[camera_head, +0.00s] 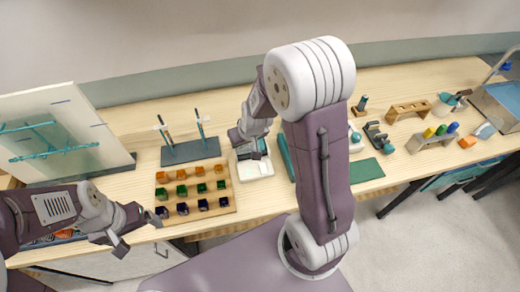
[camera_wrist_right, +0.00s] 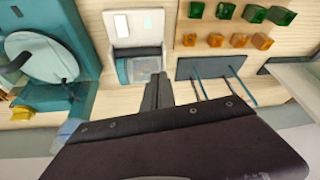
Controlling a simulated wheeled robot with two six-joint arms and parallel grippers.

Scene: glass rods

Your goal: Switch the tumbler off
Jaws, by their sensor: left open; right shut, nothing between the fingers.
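A white box-shaped device (camera_head: 254,170) with a pale front tray stands near the middle of the bench; I cannot tell for sure whether it is the tumbler. In the right wrist view the white device (camera_wrist_right: 137,30) shows a bright pale panel and a teal part near my fingertips. My right gripper (camera_wrist_right: 157,78) is shut and empty, its tips over or beside the teal part; contact cannot be told. No switch can be made out clearly. In the head view the right gripper (camera_head: 240,138) is at the device's back. My left gripper (camera_head: 138,229) is open and empty at the bench's front left.
A wooden tray (camera_head: 195,188) with rows of orange, green and dark blue blocks lies left of the device. Behind it is a dark rod stand (camera_head: 190,151). A teal machine with a round pale disc (camera_wrist_right: 40,57) stands beside the device. A green mat (camera_head: 366,170) lies right.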

